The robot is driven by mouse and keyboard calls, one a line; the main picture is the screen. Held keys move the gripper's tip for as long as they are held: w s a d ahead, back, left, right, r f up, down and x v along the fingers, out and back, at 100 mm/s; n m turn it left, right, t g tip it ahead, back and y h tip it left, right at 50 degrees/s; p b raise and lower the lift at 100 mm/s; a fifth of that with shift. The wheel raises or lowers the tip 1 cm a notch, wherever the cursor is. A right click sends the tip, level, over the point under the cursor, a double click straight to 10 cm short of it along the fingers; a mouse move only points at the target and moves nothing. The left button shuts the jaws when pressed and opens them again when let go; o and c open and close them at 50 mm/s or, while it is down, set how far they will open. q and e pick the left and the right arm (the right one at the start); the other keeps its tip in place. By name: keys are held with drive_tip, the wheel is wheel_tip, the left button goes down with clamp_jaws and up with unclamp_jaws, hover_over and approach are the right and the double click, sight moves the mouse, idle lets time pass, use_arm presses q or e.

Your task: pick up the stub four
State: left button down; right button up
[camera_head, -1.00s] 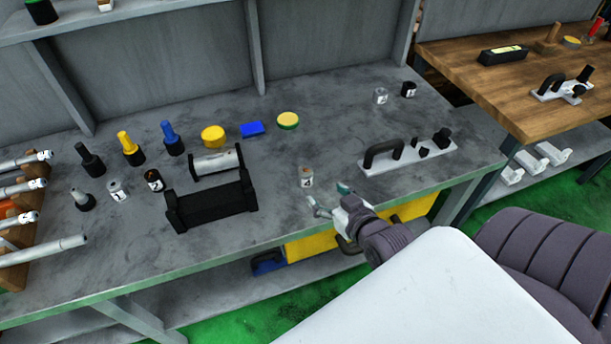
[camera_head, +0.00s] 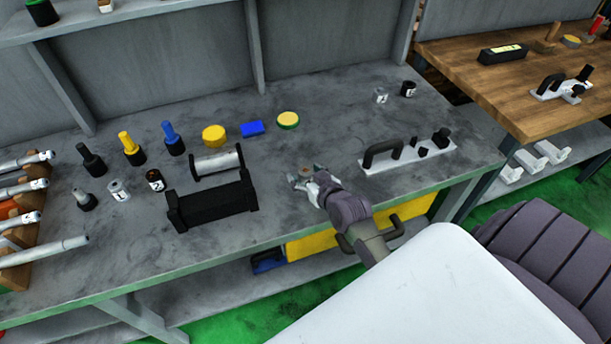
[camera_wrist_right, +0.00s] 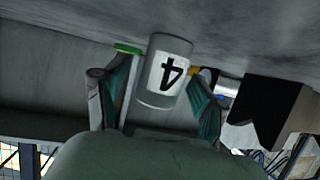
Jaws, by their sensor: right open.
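The stub four (camera_wrist_right: 165,72) is a short grey cylinder with a white label reading 4. In the right wrist view it stands between the two fingers of my right gripper (camera_wrist_right: 157,95), which are open with a gap on the right side; contact on the left cannot be told. In the head view my right gripper (camera_head: 304,180) is low over the bench at the stub's place and hides most of it; only its brownish top (camera_head: 305,170) shows. My left gripper is not in view.
A black cradle (camera_head: 212,203) stands to the left on the grey bench (camera_head: 300,235). A metal plate with a black handle (camera_head: 383,153) lies to the right. Two small stubs (camera_head: 381,96) stand behind. Yellow and blue items (camera_head: 252,128) lie at the back.

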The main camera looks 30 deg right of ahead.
drive_tip(key=shift+c, duration=0.2)
clamp_jaws()
drive_tip(key=shift+w+r, duration=0.1)
idle(0.4)
